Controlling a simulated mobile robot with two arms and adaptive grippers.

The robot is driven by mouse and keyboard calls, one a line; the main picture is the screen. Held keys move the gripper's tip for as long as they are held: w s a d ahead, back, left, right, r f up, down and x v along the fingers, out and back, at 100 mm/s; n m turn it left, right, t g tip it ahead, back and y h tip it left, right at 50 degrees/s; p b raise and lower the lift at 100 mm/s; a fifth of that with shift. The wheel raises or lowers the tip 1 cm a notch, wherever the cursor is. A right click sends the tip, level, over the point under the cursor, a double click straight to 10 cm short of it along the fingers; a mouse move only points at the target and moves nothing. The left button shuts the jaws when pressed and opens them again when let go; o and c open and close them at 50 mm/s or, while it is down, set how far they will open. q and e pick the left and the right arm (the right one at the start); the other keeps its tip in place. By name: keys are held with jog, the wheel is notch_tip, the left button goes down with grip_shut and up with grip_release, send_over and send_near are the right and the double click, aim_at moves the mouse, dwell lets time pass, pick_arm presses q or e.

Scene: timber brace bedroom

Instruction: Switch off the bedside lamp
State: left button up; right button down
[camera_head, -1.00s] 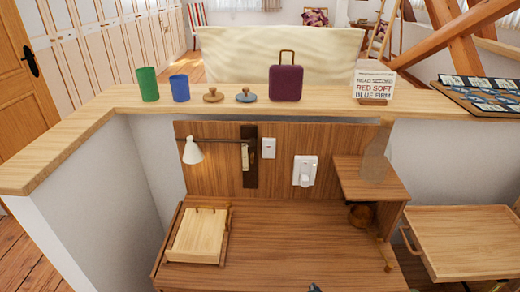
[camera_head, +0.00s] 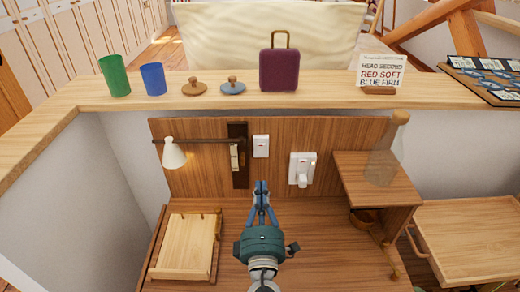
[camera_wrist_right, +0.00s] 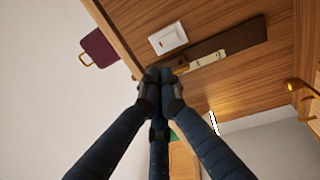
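The bedside lamp has a white cone shade (camera_head: 173,154) on a thin arm from a dark wooden wall mount (camera_head: 238,158); a warm glow lies on the panel beside it. A brass plate (camera_head: 235,158) sits on the mount and shows in the wrist view (camera_wrist_right: 207,59). Right of the mount is a small white switch plate (camera_head: 261,140), seen with a red mark in the wrist view (camera_wrist_right: 168,38). A larger white fitting with a knob (camera_head: 302,166) is farther right. My right gripper (camera_head: 261,184) is shut and empty, below the small plate, apart from the panel. My left gripper is not in view.
The ledge (camera_head: 330,93) above carries green (camera_head: 114,76) and blue (camera_head: 153,79) cups, two knobbed lids, a purple case (camera_head: 278,70) and a sign (camera_head: 381,73). A wooden box (camera_head: 184,243) lies on the desk at left; a small shelf (camera_head: 375,178) juts out at right.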

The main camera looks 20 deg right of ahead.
jog(key=p, duration=0.2)
send_near(261, 145)
jog(key=x, duration=0.5)
jog(key=shift+w, duration=0.35)
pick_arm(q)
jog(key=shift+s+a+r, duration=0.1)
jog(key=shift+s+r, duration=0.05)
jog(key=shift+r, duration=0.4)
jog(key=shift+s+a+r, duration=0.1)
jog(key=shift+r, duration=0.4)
pick_arm(e)
jog(key=shift+w+d+r, duration=0.1)
jog(key=shift+w+d, duration=0.1)
jog(key=shift+w, duration=0.45)
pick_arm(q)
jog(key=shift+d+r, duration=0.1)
pick_arm(e)
jog(key=p, duration=0.1)
jog(key=r+p, duration=0.1)
jog(key=shift+w+d+g+p, duration=0.15)
jog(key=shift+w+g+p, duration=0.1)
jog(key=shift+g+p, duration=0.05)
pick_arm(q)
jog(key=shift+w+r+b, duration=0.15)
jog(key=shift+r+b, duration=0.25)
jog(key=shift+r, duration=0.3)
pick_arm(e)
jog(key=shift+f, duration=0.4)
